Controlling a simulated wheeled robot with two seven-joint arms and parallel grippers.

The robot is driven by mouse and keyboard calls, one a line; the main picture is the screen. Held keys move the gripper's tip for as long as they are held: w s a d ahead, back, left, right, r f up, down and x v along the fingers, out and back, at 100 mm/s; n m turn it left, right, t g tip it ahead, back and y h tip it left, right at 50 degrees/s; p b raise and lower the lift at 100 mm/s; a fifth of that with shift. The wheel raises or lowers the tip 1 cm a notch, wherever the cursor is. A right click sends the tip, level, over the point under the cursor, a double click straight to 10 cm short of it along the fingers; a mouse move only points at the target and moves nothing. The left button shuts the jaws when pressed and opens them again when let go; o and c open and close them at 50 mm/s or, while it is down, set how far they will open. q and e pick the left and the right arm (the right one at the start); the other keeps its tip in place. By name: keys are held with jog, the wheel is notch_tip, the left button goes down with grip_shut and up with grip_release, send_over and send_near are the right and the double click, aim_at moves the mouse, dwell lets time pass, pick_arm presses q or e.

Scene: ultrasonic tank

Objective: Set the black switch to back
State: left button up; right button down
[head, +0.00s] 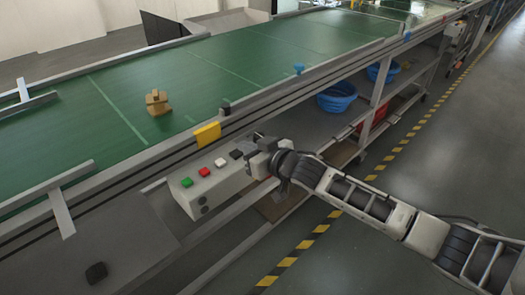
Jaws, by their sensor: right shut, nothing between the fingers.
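A pale control box (212,187) is fixed to the side of the conveyor. On its top are a green button (186,182), a red button (204,171), a white button (220,162) and, at the right end of the row, the black switch (236,154). My right gripper (250,149) is shut and empty, right at the far end of the box beside the black switch. I cannot tell whether it touches the switch. The switch is small and partly crowded by the gripper, so its setting cannot be read. My left gripper is not in view.
The green conveyor belt (200,75) runs behind the box, with a brown block (157,103) on it. A yellow piece (207,134) sits on the conveyor's rail. Blue basins (337,97) stand on the shelf below. Open floor lies to the right, past striped tape.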

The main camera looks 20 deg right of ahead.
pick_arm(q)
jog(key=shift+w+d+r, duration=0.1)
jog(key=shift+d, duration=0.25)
pick_arm(e)
jog(key=shift+v, duration=3)
jog(key=shift+a, duration=0.1)
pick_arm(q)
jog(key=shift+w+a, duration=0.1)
pick_arm(e)
jog(key=s+a+f+m+g+h, duration=0.1)
jog(key=s+f+g+h, duration=0.1)
jog(key=s+f, duration=0.7)
jog(key=s+f+m+g+h, duration=0.1)
jog(key=s+f, duration=0.9)
jog(key=s, duration=0.5)
jog(key=shift+a+f+g+h, duration=0.3)
jog(key=shift+a+g+h, duration=0.05)
jog(key=shift+g+h, duration=0.05)
